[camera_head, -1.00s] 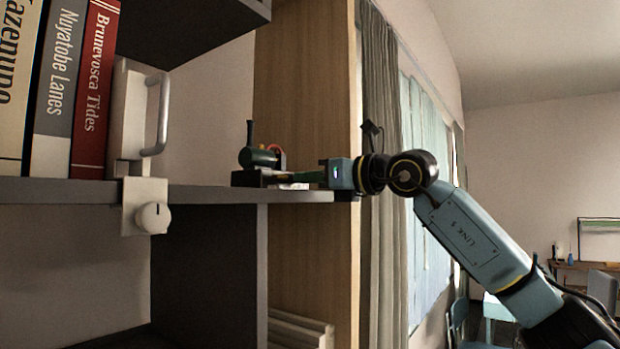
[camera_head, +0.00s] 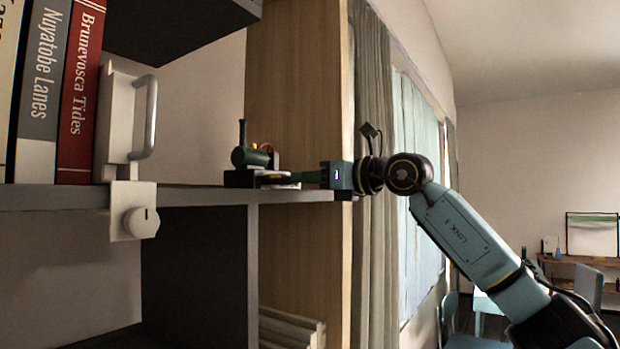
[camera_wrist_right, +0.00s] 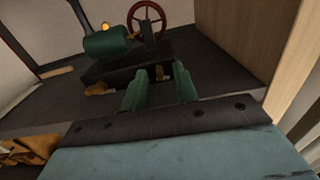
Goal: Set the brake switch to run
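A small model steam engine stands on the dark shelf, with a green boiler (camera_head: 250,157) and a dark base (camera_head: 240,179). In the right wrist view the boiler (camera_wrist_right: 106,43), a red spoked wheel (camera_wrist_right: 146,20) and the dark base (camera_wrist_right: 120,68) show at the top. My right gripper (camera_head: 283,178) reaches in from the right, low at the front of the base. In the wrist view its two green fingers (camera_wrist_right: 160,78) stand apart with a narrow gap, their tips at the base by a small yellowish part. I cannot make out the brake switch or its setting. My left gripper is not in view.
Books (camera_head: 75,95) and a white bracket with a handle (camera_head: 122,115) stand on the shelf at the left. A white plate with a round knob (camera_head: 141,221) hangs on the shelf's front edge. A wooden panel (camera_head: 293,100) rises close behind the engine.

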